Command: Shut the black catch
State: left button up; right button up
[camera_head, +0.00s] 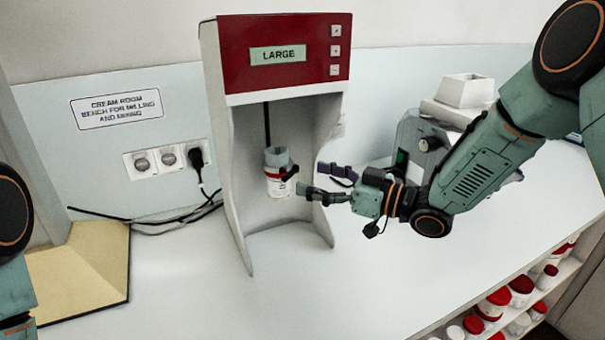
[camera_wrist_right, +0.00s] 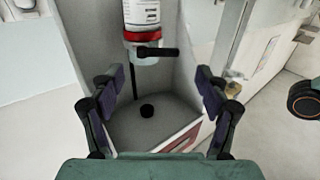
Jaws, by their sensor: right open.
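The black catch (camera_head: 291,174) is on the front right of a holder around a white jar (camera_head: 279,184) inside the red-topped machine. In the right wrist view, the catch (camera_wrist_right: 157,52) is a short black bar that sticks out sideways just below the jar's red band (camera_wrist_right: 142,37). I cannot tell whether it is fully open. My right gripper (camera_head: 312,180) is open and empty, just right of the catch in the head view. In the right wrist view, its fingers (camera_wrist_right: 160,90) are spread wide, with the catch beyond them. My left gripper is not in view.
The machine (camera_head: 220,120) has side walls beside the jar and a display reading LARGE (camera_head: 278,55). A grey device with a knob (camera_head: 408,140) stands at the right. Cables (camera_head: 160,222) lie at the left. The front bench (camera_head: 330,290) is clear.

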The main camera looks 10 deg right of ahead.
aim_at(293, 173)
jog(key=x, duration=0.3)
jog(key=shift+w+d+f, duration=0.1)
jog(key=shift+w+f, duration=0.1)
jog(key=shift+f, duration=0.1)
jog(key=shift+w+a, duration=0.2)
jog(key=shift+a, duration=0.1)
jog(key=shift+a+r, duration=0.1)
jog(key=shift+r, duration=0.1)
jog(key=shift+w+f, duration=0.1)
jog(key=shift+w, duration=0.15)
jog(key=shift+c, duration=1.4)
jog(key=shift+s+r, duration=0.2)
jog(key=shift+s, duration=0.15)
jog(key=c, duration=0.5)
jog(key=shift+w, duration=0.1)
jog(key=c, duration=0.4)
